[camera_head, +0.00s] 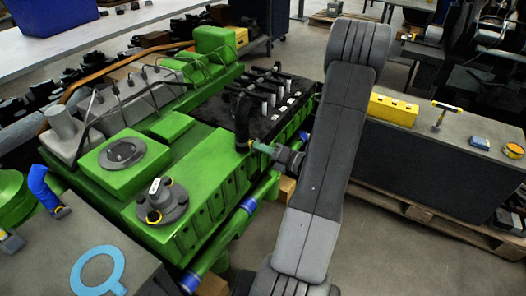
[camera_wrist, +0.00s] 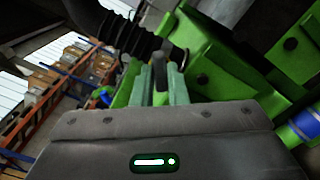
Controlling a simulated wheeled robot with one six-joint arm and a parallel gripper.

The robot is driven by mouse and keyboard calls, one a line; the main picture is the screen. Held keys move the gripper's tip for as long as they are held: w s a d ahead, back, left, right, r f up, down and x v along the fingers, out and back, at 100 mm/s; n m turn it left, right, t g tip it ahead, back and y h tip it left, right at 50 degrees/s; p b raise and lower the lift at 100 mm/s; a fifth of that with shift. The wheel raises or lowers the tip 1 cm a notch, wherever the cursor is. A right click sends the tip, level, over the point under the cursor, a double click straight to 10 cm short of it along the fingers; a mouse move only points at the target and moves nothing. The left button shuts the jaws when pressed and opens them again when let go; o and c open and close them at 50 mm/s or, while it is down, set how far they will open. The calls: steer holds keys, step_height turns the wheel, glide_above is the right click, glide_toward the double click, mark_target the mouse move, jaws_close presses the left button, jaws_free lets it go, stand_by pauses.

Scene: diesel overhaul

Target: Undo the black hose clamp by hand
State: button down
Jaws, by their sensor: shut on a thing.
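The black hose (camera_head: 243,112) rises at the near right edge of the green engine (camera_head: 205,160) and bends over it. In the wrist view its ribbed black length (camera_wrist: 122,34) runs to the upper left of the fingers. My gripper (camera_head: 262,148) reaches in from the right at the hose's lower end, and its pale green fingers (camera_wrist: 160,80) show in the wrist view. They are closed on a narrow dark piece, the black hose clamp (camera_wrist: 159,66). Most of the clamp is hidden by the fingers and is too small to make out in the head view.
A dark bench (camera_head: 440,165) on the right holds a yellow box (camera_head: 393,109) and a yellow-handled tool (camera_head: 445,112). A grey bench at lower left bears a light blue ring (camera_head: 97,270). Blue-banded green pipes (camera_head: 235,220) run along the engine's near side. Floor shows between engine and bench.

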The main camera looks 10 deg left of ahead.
steer(key=n+b, duration=1.7)
steer(key=n, duration=0.4)
steer(key=shift+s+a+n+b, duration=0.1)
steer(key=shift+n+b, duration=0.2)
steer(key=shift+n, duration=0.1)
steer(key=c, duration=1.4)
jaws_free()
steer(key=shift+c, duration=0.2)
